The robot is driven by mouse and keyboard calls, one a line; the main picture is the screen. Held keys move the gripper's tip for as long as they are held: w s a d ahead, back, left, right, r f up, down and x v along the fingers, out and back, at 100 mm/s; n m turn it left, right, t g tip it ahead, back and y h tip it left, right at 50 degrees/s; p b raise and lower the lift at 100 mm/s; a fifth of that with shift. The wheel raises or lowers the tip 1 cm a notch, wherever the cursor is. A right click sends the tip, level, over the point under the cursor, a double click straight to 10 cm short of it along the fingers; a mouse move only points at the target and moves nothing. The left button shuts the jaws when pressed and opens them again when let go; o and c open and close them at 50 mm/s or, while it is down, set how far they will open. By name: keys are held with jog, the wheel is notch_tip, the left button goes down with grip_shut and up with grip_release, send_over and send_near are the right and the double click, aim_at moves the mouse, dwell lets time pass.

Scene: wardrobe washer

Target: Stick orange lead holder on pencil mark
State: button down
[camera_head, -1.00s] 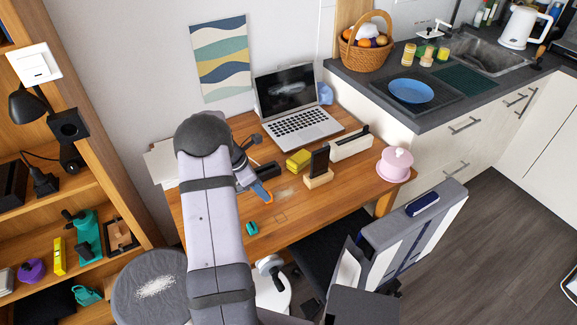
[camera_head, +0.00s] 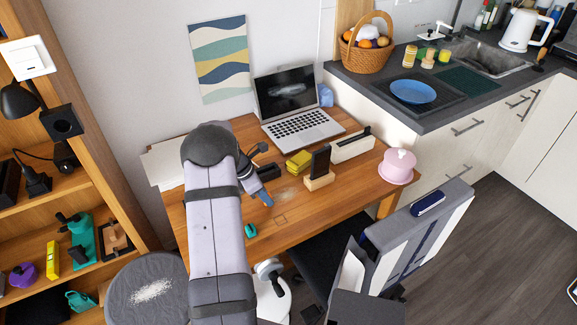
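My gripper (camera_head: 265,197) is over the desk, just left of and above a faint square pencil mark (camera_head: 280,220) on the wooden desktop. The gripper is small here, and I cannot tell whether its fingers are open or shut. I see no clear orange lead holder now; it may be hidden behind my gripper or arm. A teal item (camera_head: 250,230) lies on the desk left of the pencil mark.
A yellow block (camera_head: 299,161), a phone on a wooden stand (camera_head: 319,180), a white box (camera_head: 352,148), a laptop (camera_head: 298,130) and a pink container (camera_head: 397,168) stand on the desk (camera_head: 345,195). A chair (camera_head: 385,240) is in front. The desktop around the mark is clear.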

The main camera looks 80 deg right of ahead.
jog(key=c, duration=2.2)
grip_release()
grip_shut()
jog(key=shift+r, duration=0.15)
jog(key=shift+r+p, duration=2.35)
jog(key=s+a+r+p, duration=0.4)
jog(key=s+a, duration=0.1)
jog(key=s, duration=0.1)
jog(key=shift+a+r+n, duration=0.25)
jog(key=shift+a+n, duration=0.15)
